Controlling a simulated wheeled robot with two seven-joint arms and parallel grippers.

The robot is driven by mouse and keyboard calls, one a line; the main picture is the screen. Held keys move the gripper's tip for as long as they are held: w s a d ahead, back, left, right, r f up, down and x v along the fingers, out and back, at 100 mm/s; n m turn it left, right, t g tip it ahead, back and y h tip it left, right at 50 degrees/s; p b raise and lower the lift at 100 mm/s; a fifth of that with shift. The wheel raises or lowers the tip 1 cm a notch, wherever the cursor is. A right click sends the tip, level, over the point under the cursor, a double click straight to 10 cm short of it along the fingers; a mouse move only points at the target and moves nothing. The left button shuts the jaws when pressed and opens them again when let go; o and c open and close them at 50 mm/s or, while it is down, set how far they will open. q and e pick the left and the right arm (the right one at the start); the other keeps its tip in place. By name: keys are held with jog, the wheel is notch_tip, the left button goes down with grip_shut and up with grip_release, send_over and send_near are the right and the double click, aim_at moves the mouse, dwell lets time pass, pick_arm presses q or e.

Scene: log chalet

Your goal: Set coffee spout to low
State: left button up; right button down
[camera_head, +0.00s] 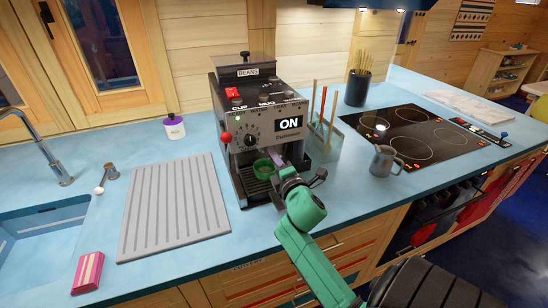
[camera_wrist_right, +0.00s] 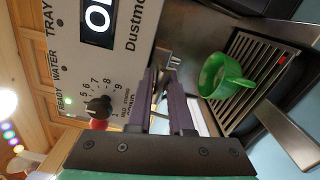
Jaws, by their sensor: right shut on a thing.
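The coffee machine (camera_head: 258,130) stands on the blue counter, with its display reading ON; its front also shows in the right wrist view (camera_wrist_right: 75,60). My right gripper (camera_head: 276,158) reaches in at the machine's front, under the display. In the right wrist view, its purple fingers (camera_wrist_right: 165,98) are close together at the metal coffee spout (camera_wrist_right: 172,60), above and beside the cup. The gripper is shut on the spout, whose held part is mostly hidden by the fingers. A green cup (camera_wrist_right: 218,76) stands on the slatted drip tray (camera_wrist_right: 252,62); it also shows in the head view (camera_head: 262,168). My left gripper is out of view.
A grey ribbed mat (camera_head: 175,208) lies left of the machine, beyond it the sink (camera_head: 40,232). A rack with sticks (camera_head: 322,130), a metal jug (camera_head: 383,161) and the black hob (camera_head: 413,138) are to the right. A pink box (camera_head: 88,272) lies at front left.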

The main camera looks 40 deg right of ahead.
jog(key=shift+f, duration=0.1)
notch_tip(320, 180, down, 5)
jog(key=b, duration=0.4)
jog(key=shift+f, duration=0.15)
jog(key=c, duration=0.9)
grip_release()
